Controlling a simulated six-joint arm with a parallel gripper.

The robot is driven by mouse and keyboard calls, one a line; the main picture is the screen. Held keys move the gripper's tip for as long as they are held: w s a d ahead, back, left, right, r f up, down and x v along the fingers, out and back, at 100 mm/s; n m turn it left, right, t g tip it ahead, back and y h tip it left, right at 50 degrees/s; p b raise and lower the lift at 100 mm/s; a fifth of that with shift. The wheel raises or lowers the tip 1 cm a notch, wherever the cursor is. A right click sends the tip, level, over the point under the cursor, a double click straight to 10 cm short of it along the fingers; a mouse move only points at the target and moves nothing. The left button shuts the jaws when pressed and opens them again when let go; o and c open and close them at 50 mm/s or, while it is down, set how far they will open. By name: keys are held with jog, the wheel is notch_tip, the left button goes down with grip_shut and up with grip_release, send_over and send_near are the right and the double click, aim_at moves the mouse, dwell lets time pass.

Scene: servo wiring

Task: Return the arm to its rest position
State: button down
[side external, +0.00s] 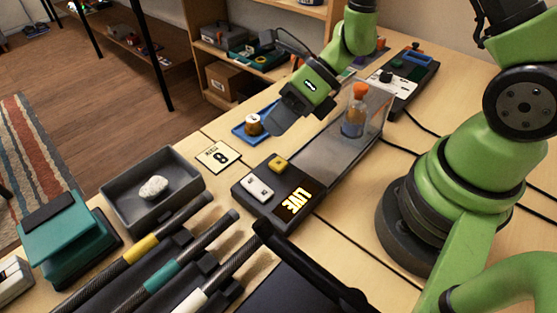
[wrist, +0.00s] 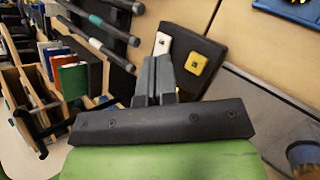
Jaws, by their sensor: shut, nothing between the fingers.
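My gripper (side external: 283,118) is shut and empty. In the side external view it hangs above the table, in front of a blue tray and over the far side of the black control box (side external: 252,203). In the wrist view my gripper's fingers (wrist: 155,75) are together, with the control box (wrist: 205,48) behind them. The box has a white switch plate (side external: 258,189), a yellow button (side external: 278,163) and a lit panel reading "LIVE" (side external: 295,201). My green arm reaches in from the upper right.
A clear-walled tray (side external: 330,160) holds a bottle with an orange cap (side external: 354,112). A blue tray (side external: 240,135) holds a small brown-and-white item. A grey bin (side external: 120,205) holds a white lump. Several rods (side external: 190,250) lie in a rack at the front.

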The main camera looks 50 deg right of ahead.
jog(key=shift+r+n, duration=0.3)
jog(key=shift+r, duration=0.05)
jog(key=s+d+r+n+t+h, duration=0.1)
jog(key=s+d+r+n+h, duration=0.1)
jog(key=s+r+n, duration=0.4)
jog(key=s+d+r+n+t+h, duration=0.2)
jog(key=s+r+n, duration=0.4)
jog(key=r+n, duration=0.7)
jog(key=d+n+h, duration=0.1)
jog(key=n+h, duration=0.1)
jog(key=n, duration=0.6)
jog(key=shift+s+r, duration=0.15)
jog(key=shift+s, duration=0.15)
